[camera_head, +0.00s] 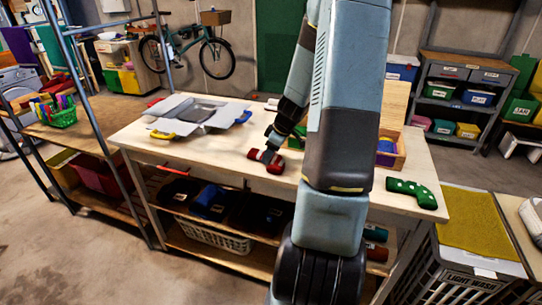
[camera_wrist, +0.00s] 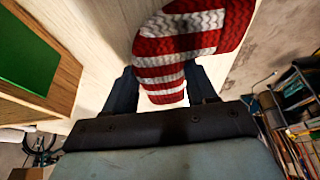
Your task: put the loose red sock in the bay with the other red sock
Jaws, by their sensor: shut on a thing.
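A red sock (camera_head: 266,160) is between the fingers of my gripper (camera_head: 274,146) at the middle of the pale table (camera_head: 235,150). In the wrist view the sock (camera_wrist: 180,45) shows red and white stripes, and the gripper (camera_wrist: 160,88) is shut on it. I cannot tell whether the sock touches the tabletop. A wooden box (camera_head: 401,158) stands to the right, largely hidden by my arm. A blue and purple item (camera_head: 386,150) shows in it. The other red sock is not visible. The wrist view shows a box edge (camera_wrist: 67,82) and green area (camera_wrist: 25,50) at left.
A green spotted sock (camera_head: 411,192) lies at the table's right end. A grey board-like object (camera_head: 203,112) with yellow and blue parts lies at the left back. Bins (camera_head: 93,172) and a basket (camera_head: 215,238) sit on shelves below. The table's front left is clear.

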